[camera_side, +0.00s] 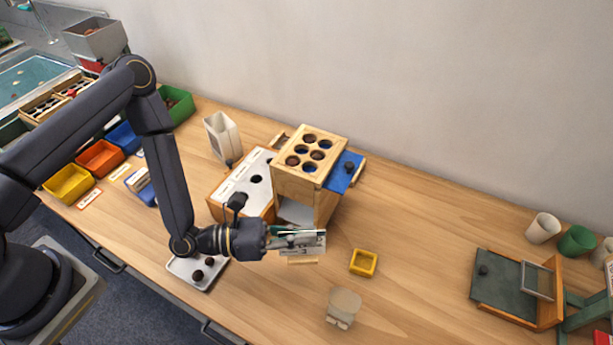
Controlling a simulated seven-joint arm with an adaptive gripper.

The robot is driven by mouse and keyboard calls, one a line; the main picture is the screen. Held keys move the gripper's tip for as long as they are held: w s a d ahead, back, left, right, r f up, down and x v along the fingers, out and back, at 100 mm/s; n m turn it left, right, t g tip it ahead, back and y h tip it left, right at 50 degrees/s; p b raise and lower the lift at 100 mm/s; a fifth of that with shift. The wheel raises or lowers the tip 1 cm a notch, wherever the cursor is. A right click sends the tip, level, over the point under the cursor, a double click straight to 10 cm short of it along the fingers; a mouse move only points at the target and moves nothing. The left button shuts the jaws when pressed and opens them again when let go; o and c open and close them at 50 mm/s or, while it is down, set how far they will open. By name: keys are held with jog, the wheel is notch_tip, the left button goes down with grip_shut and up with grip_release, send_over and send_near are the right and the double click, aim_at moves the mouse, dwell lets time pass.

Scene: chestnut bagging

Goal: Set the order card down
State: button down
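The order card (313,243) is a pale card with dark print. My gripper (290,240) is at the card and appears shut on its left part. The card is in front of the wooden box with round holes, toward the front of the wooden table (420,240). A small pale wooden strip (302,261) shows just below the card. From this one view I cannot tell the exact height of the card above the table.
A wooden box with holes (312,160) stands behind my gripper. A yellow tray (363,262) and a pale round-topped item (344,304) are to the right. A metal tray (211,279) with dark chestnuts lies below my wrist. The table's right middle is clear.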

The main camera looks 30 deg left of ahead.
jog(key=s+a+r+n+t+y, duration=0.2)
jog(key=a+n+t+y, duration=0.15)
jog(key=a, duration=0.45)
jog(key=shift+m+h, duration=0.35)
jog(key=shift+h, duration=0.1)
jog(key=shift+d+f, duration=0.15)
jog(key=shift+f, duration=3.5)
jog(key=shift+d+f, duration=0.15)
jog(key=shift+f, duration=3.5)
jog(key=c, duration=1.8)
grip_release()
jog(key=shift+f, duration=0.1)
jog(key=o, duration=0.5)
